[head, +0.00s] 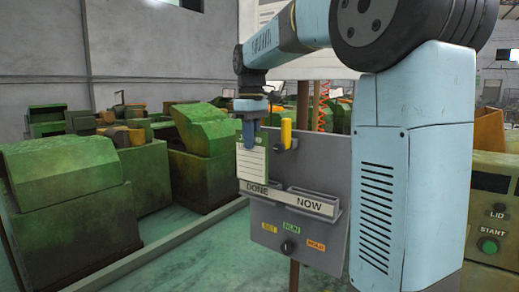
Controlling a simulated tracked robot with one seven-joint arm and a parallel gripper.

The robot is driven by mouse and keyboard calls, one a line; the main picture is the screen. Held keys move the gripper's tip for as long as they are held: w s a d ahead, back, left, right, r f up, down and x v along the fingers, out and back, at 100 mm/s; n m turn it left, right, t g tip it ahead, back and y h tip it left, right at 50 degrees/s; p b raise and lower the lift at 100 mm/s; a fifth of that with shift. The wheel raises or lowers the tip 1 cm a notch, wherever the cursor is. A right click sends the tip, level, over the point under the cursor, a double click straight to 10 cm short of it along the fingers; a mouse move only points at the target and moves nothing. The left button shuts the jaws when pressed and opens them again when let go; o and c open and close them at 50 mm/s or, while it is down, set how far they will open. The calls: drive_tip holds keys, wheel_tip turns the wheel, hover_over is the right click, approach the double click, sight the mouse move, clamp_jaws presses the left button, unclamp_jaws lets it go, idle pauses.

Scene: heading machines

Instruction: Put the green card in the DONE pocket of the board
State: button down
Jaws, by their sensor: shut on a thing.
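My gripper (250,142) is shut on the green card (253,164), holding it by its top edge. The NOW pocket (309,204) sits to the right and looks empty.
A yellow handle (286,133) juts from the board's top, right of my gripper. Green machines (67,190) stand left; a START panel (490,230) is at right.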

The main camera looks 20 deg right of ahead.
sight(259, 152)
drive_tip(key=shift+w+d, duration=0.55)
drive_tip(key=shift+d, duration=0.2)
drive_tip(key=shift+w+d, duration=0.55)
drive_tip(key=shift+d, duration=0.2)
wheel_tip(259, 152, down, 4)
drive_tip(key=shift+r, duration=0.2)
drive_tip(key=shift+f, duration=0.4)
drive_tip(key=shift+s+f, duration=0.1)
drive_tip(key=shift+f, duration=0.15)
drive_tip(key=c, duration=1.1)
unclamp_jaws()
drive_tip(key=shift+f, duration=0.1)
drive_tip(key=shift+a, duration=0.1)
wheel_tip(259, 152, up, 14)
drive_tip(key=shift+f, duration=0.2)
